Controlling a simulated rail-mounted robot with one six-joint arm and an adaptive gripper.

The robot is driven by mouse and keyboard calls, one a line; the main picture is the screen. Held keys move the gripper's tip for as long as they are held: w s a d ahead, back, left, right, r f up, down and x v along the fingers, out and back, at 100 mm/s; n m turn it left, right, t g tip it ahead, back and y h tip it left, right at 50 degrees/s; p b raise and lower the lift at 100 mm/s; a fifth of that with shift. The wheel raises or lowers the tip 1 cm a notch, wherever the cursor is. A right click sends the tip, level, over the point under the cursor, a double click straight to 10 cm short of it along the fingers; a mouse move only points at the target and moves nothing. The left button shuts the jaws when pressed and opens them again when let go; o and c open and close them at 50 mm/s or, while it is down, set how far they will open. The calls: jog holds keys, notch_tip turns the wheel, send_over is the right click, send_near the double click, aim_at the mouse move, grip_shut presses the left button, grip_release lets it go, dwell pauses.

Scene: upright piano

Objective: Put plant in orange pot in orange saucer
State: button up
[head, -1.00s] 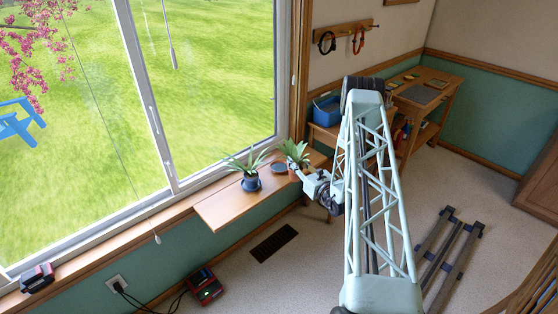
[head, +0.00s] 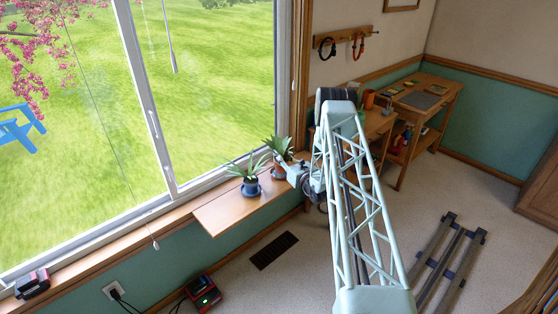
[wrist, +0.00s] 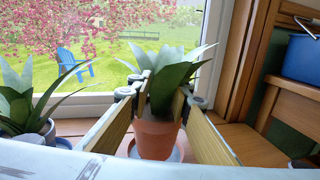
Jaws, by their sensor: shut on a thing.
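The plant in the orange pot (head: 279,152) is over the wooden window ledge, to the right of another plant. In the wrist view its orange pot (wrist: 155,139) stands upright between the fingers of my gripper (wrist: 158,98). My gripper (head: 292,172) is shut on this pot from the right side in the head view.
A plant in a blue pot (head: 250,187) stands close to the left on the ledge (head: 215,213). The window is just behind. A wooden desk (head: 425,98) and a blue bin (wrist: 302,58) are to the right. The ledge's left front part is bare.

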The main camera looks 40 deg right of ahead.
jog(key=shift+w+d, duration=0.1)
jog(key=shift+w, duration=0.15)
jog(key=shift+w, duration=0.1)
jog(key=shift+w, duration=0.25)
jog(key=shift+f+b, duration=0.45)
jog(key=shift+f, duration=1.3)
jog(key=shift+f, duration=0.2)
jog(key=o, duration=1)
jog(key=shift+r, duration=0.15)
jog(key=shift+s, duration=0.1)
jog(key=s, duration=0.4)
jog(key=s+a+p, duration=0.1)
jog(key=s, duration=0.6)
jog(key=shift+s+a, duration=0.3)
jog(key=shift+a, duration=0.05)
